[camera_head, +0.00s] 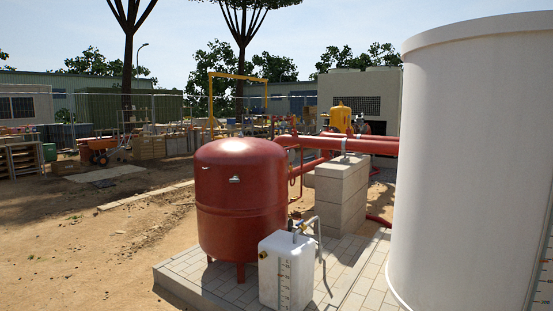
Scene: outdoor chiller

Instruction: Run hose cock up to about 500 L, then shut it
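A small white box-shaped container (282,268) stands on the paving in front of the red tank, with a dark graduated scale on its front face. A grey hose (318,238) arches over its top right, and small fittings (296,227) sit at its top; I cannot tell which of them is the hose cock or whether it is open. A large white cylindrical tank (460,170) fills the right side, with a numbered scale (542,285) at its lower right edge. The liquid level is not readable in either. Neither of my grippers is in view.
A red round tank (240,195) on legs stands behind the container. Red pipes (350,145) run right over a concrete block pier (341,195). A low paved slab (185,278) carries the equipment. Bare ground (90,250) to the left is mostly open; an orange wheelbarrow (100,146) stands farther back.

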